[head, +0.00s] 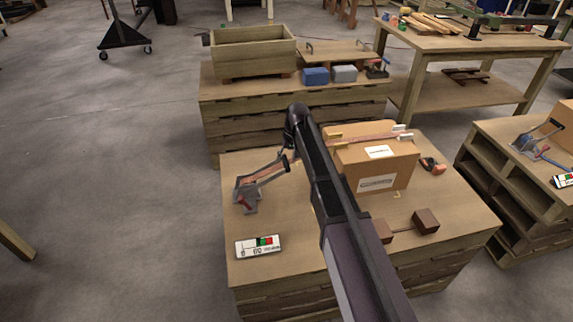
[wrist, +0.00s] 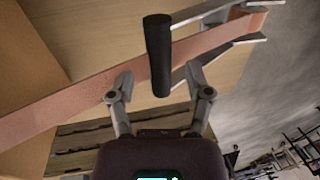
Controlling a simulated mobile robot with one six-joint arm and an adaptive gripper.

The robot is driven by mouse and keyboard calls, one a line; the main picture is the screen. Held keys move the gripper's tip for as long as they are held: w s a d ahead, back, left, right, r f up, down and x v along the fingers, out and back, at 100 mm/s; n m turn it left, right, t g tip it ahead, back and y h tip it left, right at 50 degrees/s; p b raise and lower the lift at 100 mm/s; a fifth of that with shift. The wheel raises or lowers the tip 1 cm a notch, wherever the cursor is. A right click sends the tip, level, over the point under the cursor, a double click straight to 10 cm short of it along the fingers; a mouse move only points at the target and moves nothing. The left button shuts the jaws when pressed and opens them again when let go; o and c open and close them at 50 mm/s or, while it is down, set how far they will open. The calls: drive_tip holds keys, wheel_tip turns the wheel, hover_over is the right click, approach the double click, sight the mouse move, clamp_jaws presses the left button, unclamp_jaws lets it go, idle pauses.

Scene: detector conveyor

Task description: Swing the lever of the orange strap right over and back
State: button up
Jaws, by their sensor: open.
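The orange strap (wrist: 80,100) runs slantwise across the wrist view; part of it also shows in the head view (head: 267,174) at the buckle on the left of the near pallet-top bench. The grey metal lever (wrist: 228,42) lies along the strap, and its black handle (wrist: 158,60) sticks out crosswise. In the head view the buckle has a red part at its base. My gripper (wrist: 157,77) is open, with one finger on each side of the black handle; I cannot tell whether either touches it. In the head view my arm mostly hides my gripper (head: 290,145).
A cardboard box (head: 376,186) with a strap over it stands right of my arm. A white panel with green and red buttons (head: 259,246) lies in front of the buckle. Dark brown blocks (head: 425,221) sit front right. Another bench with a wooden crate (head: 254,53) stands behind.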

drive_tip(key=shift+f, duration=0.45)
clamp_jaws()
drive_tip(key=shift+r, duration=0.15)
drive_tip(key=shift+a+r, duration=0.15)
idle(0.4)
